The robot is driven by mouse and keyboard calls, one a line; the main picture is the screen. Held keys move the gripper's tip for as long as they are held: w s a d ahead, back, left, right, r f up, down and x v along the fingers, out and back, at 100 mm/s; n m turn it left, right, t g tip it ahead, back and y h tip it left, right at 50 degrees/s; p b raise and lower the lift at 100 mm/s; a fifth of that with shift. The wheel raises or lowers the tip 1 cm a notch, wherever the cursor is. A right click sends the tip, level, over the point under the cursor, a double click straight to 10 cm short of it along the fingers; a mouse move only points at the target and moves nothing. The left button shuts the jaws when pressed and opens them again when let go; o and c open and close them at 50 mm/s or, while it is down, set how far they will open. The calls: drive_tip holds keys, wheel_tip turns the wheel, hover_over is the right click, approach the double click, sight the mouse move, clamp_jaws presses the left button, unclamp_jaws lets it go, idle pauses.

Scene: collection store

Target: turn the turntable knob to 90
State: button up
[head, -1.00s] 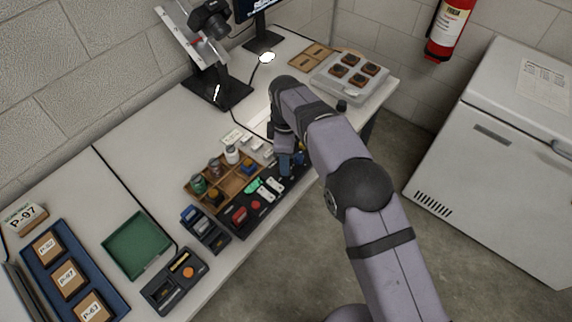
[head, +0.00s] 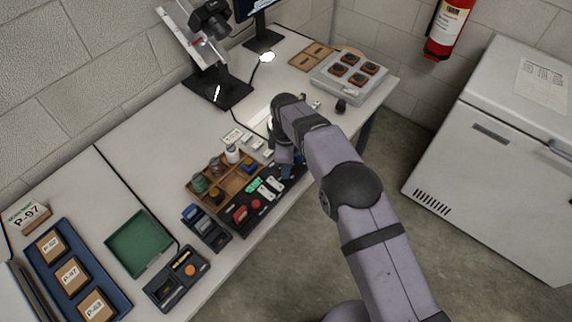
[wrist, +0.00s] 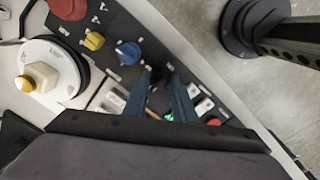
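A white round disc (wrist: 62,88) with a dark rim, possibly the turntable, bears a pale block and a yellow piece. My gripper (wrist: 163,80) is open over the panel, its two blue fingers apart, beside the blue knob. In the head view, my gripper (head: 285,160) is partly hidden by my arm.
White switches (wrist: 203,106) and a red button (wrist: 213,121) lie close by my fingers. A wooden compartment box (head: 229,187) with jars stands left of the panel. A green tray (head: 138,243) lies farther left. Open floor lies right of the table.

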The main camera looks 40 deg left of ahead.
drive_tip(key=shift+m, duration=0.3)
drive_tip(key=m+b, duration=0.2)
drive_tip(key=m, duration=0.6)
drive_tip(key=shift+a+b, duration=0.1)
drive_tip(key=shift+b, duration=0.2)
drive_tip(key=m, duration=0.4)
drive_tip(key=shift+h, duration=0.3)
drive_tip(key=m, duration=0.5)
drive_tip(key=shift+a+r, duration=0.1)
drive_tip(key=o, duration=1)
drive_tip(key=shift+o, duration=0.2)
